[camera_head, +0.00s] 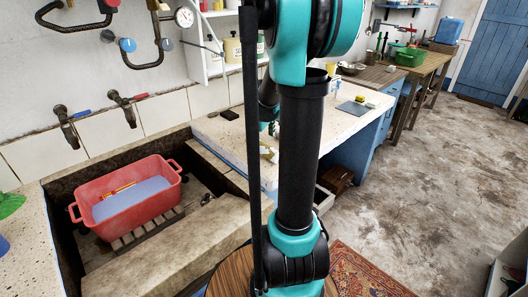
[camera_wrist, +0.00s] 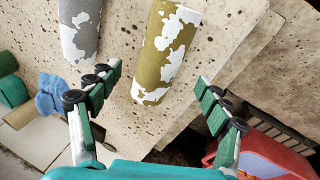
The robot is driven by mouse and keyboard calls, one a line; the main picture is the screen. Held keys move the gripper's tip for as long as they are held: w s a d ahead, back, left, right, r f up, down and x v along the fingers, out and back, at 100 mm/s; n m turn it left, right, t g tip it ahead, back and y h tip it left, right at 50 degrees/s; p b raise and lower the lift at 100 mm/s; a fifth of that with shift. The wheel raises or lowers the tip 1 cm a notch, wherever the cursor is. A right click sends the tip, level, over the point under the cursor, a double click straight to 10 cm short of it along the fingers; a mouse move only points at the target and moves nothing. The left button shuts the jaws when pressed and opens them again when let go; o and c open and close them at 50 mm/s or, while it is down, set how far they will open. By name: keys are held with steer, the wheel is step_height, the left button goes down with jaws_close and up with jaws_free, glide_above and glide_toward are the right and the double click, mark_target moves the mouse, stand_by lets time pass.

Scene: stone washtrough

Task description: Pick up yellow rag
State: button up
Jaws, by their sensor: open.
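A mustard-yellow piece with white patches (camera_wrist: 166,48), which looks like the yellow rag, lies on the speckled stone counter in the wrist view. It looks long and rounded, and its top end leaves the frame. My gripper (camera_wrist: 163,92) is open, its fingers spread on either side of the yellow piece's near end. Nothing is between the fingertips; the gap to the yellow piece cannot be told. In the head view a small yellowish piece (camera_head: 267,154), likely the same one, shows near the counter's edge, partly hidden by my arm.
A grey-and-white piece (camera_wrist: 80,30) lies left of the yellow one. A blue crumpled cloth (camera_wrist: 52,94) and a green roll (camera_wrist: 10,91) are farther left. The stone trough holds a red basin (camera_head: 88,188) with bluish content. The counter (camera_head: 220,128) continues behind my arm.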

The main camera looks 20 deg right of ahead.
mark_target(264, 146)
steer(key=shift+x, duration=2.7)
steer(key=c, duration=1.4)
steer(key=shift+r, duration=0.15)
